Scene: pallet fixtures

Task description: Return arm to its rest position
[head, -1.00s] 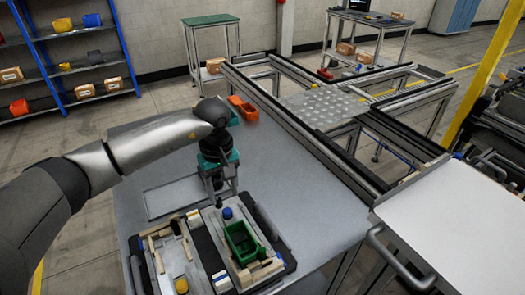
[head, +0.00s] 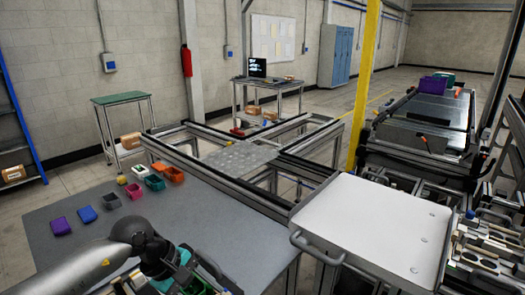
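My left arm (head: 85,268) comes in from the lower left and bends over the near part of the grey table (head: 215,215). My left gripper (head: 208,272), beside a teal band on the wrist, is at the bottom edge of the head view. Its fingertips are cut off or hidden, so I cannot tell whether it is open or holds anything. My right arm and gripper do not show.
Small bins line the table's left side, including a purple bin (head: 61,226), a blue bin (head: 87,214) and an orange bin (head: 174,174). A metal conveyor frame (head: 225,185) runs behind. A white cart (head: 375,228) stands right. The table's middle is clear.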

